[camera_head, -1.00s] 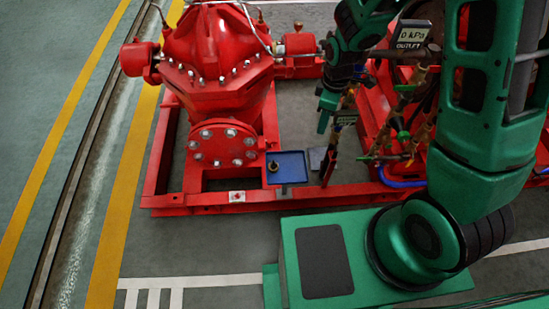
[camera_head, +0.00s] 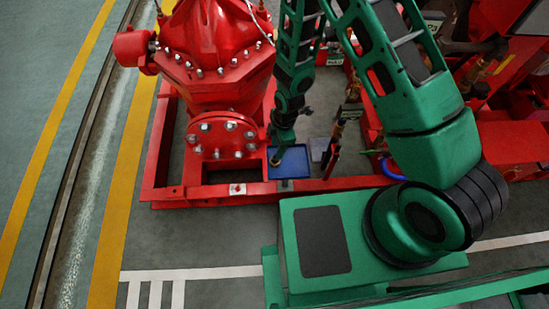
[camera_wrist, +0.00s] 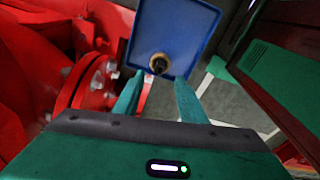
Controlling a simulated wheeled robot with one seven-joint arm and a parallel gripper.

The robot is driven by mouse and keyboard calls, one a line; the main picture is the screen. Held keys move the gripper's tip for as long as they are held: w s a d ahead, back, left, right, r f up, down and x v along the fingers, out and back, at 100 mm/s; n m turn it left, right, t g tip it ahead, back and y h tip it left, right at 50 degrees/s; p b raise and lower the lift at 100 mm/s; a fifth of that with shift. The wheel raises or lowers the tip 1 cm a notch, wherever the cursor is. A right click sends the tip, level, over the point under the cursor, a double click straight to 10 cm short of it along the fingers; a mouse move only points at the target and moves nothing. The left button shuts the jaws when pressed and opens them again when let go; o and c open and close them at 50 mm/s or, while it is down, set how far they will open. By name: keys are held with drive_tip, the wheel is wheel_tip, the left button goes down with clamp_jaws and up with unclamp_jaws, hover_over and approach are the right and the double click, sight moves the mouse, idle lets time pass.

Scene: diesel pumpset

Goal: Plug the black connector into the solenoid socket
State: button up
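The black connector (camera_wrist: 158,63) stands on the blue tray (camera_wrist: 176,20) and is seen nearly end-on in the wrist view, with a brownish top. My gripper (camera_wrist: 159,77) is open, its two green fingers apart. The connector appears between and just beyond the fingertips; the remaining distance is hard to tell. In the head view my gripper (camera_head: 278,157) is over the left part of the blue tray (camera_head: 297,164) and hides the connector there. I cannot make out the solenoid socket in either view.
The red pump (camera_head: 214,60) with its bolted flange (camera_head: 222,138) stands close to the left of the tray. A red base rail (camera_head: 225,196) runs along the front. Valves and pipes (camera_head: 338,135) stand to the right. The floor at left is clear.

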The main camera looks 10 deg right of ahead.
drive_tip(key=shift+a+f, duration=0.15)
drive_tip(key=shift+f, duration=0.9)
drive_tip(key=shift+a+f, duration=0.2)
drive_tip(key=shift+f, duration=0.9)
drive_tip(key=shift+a+f, duration=0.15)
drive_tip(key=shift+f, duration=0.9)
clamp_jaws()
